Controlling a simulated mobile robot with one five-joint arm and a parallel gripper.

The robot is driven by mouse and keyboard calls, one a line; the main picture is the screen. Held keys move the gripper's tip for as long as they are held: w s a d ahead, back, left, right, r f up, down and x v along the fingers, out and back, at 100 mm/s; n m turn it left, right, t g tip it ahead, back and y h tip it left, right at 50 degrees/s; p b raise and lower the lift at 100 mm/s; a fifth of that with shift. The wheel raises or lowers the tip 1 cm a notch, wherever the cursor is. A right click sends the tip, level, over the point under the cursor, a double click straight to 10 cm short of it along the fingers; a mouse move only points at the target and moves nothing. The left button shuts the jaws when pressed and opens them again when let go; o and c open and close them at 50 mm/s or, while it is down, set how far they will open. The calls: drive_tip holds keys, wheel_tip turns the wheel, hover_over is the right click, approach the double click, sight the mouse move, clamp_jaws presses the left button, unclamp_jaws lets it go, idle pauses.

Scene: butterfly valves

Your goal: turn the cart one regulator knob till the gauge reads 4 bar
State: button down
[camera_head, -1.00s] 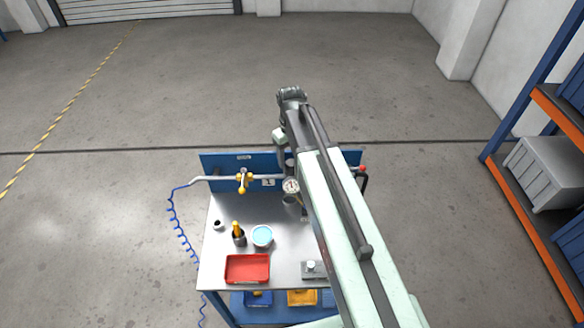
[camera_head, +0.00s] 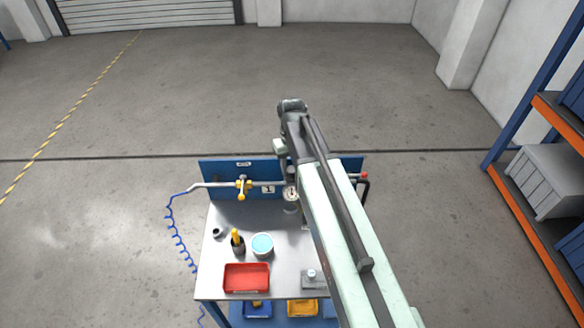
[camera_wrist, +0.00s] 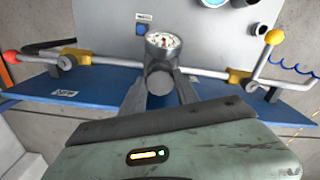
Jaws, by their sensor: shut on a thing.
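The regulator knob (camera_wrist: 160,78) is a grey round cap, seen in the wrist view just in front of the pressure gauge (camera_wrist: 164,41). My gripper (camera_wrist: 160,88) is shut on the knob, one dark finger on each side. The gauge has a white face with some red on it; its needle is too small to read. In the head view the gauge (camera_head: 291,193) is partly covered by my arm, and my fingers and the knob cannot be made out. The cart (camera_head: 215,262) has a steel top and a blue back panel (camera_head: 215,175).
A red-tipped handle (camera_head: 364,175) is at right. A red tray (camera_head: 246,277), cup (camera_head: 262,245) and pot (camera_head: 238,245) stand on the cart.

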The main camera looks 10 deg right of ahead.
sight(292, 169)
drive_tip(key=c, duration=0.9)
unclamp_jaws()
drive_tip(key=shift+r, duration=0.1)
wheel_tip(292, 169, up, 8)
drive_tip(key=p, duration=0.8)
drive_tip(key=shift+f, duration=0.2)
